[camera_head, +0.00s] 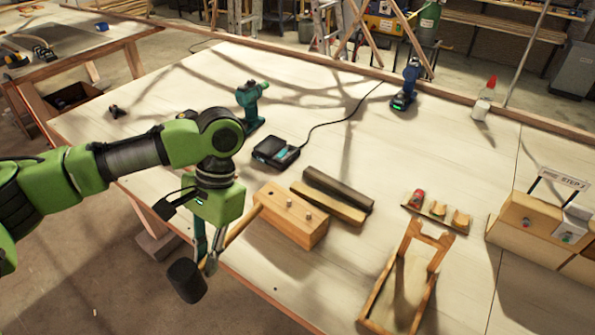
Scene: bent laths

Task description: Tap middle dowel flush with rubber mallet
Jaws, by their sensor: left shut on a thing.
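My left gripper (207,256) points down at the table's front edge and is shut on the rubber mallet. The mallet's black head (187,281) hangs low at the left, and its pale wooden handle (239,226) slants up to the right toward the wooden block. The wooden block (301,229) lies on the table just right of the gripper. Light dowels (307,215) stand up from its top. The mallet head is apart from the dowels. I cannot tell clearly which dowel is the middle one. My right gripper is not in view.
Behind the block lie a dark bar (338,187) and a black charger (276,152) with a cable. A teal drill (250,100) stands behind my left arm. A wooden frame (377,294) and a rack (437,213) are to the right.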

